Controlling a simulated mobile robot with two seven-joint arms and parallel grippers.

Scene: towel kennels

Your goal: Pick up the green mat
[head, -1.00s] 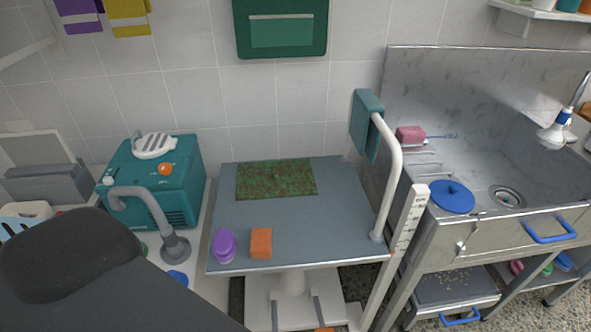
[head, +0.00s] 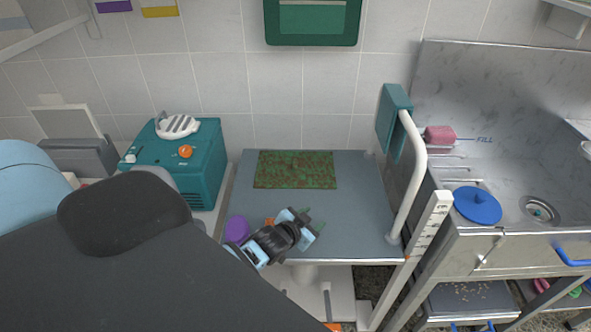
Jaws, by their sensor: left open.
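The green mat (head: 295,169), mottled with brown, lies flat at the back left of the grey grooming table (head: 360,205). My left gripper (head: 315,222) is over the front part of the table, in front of the mat and apart from it. Its jaws are open, with nothing seen between them. My left arm covers the lower left of the view. My right gripper is not in view.
A purple object (head: 237,229) and a mostly hidden orange block (head: 269,221) are beside my left gripper. A white post with a teal towel (head: 394,110) rises at the table's right. A teal machine (head: 205,165) stands left, a steel sink (head: 540,210) right.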

